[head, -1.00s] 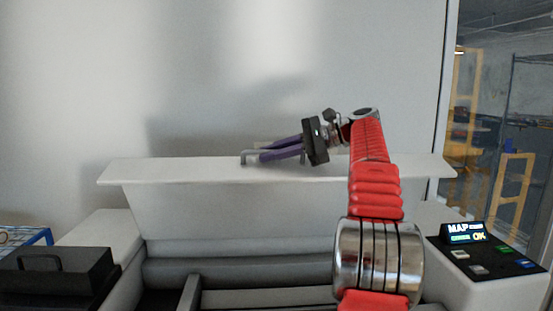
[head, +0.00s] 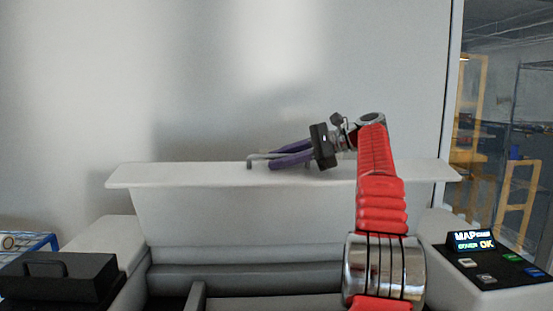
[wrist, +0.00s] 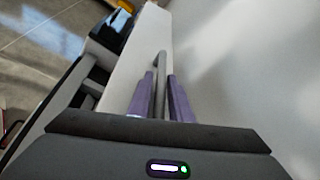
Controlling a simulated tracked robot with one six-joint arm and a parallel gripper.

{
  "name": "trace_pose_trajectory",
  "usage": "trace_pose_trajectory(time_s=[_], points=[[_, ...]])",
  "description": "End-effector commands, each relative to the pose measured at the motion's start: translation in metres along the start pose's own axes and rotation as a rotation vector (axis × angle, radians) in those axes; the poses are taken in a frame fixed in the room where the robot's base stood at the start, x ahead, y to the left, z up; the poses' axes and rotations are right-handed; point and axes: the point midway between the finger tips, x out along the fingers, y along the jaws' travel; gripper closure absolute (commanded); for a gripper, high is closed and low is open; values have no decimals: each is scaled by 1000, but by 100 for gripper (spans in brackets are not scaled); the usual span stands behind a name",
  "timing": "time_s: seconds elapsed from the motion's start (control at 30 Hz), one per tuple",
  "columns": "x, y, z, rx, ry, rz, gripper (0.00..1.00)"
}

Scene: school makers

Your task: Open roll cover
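The roll cover (head: 225,174) is the long white panel with a flat top ledge across the middle of the head view, and it appears closed. A grey bar handle (head: 250,161) is on its top ledge. My gripper (head: 277,159) is at this handle, with its purple fingers pointing left along the ledge. In the wrist view the handle (wrist: 160,85) lies between the two fingers of my gripper (wrist: 160,80), very close to both. I cannot tell whether the fingers press on it. The handle's near part is hidden by the gripper body.
A black box with a handle (head: 60,275) is at the lower left. A control panel (head: 490,262) with a lit display and buttons is at the lower right. A pale wall (head: 210,70) rises behind the cover. Shelving (head: 510,130) shows at the right.

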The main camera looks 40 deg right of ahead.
Motion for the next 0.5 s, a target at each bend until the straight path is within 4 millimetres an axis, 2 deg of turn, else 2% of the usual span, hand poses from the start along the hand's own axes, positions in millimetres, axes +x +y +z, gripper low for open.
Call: trace_pose_trajectory(time_s=[0.27, 0.5], points=[[2, 0, 4, -5, -4, 2, 82], [-15, -1, 3, -5, -4, 0, 82]])
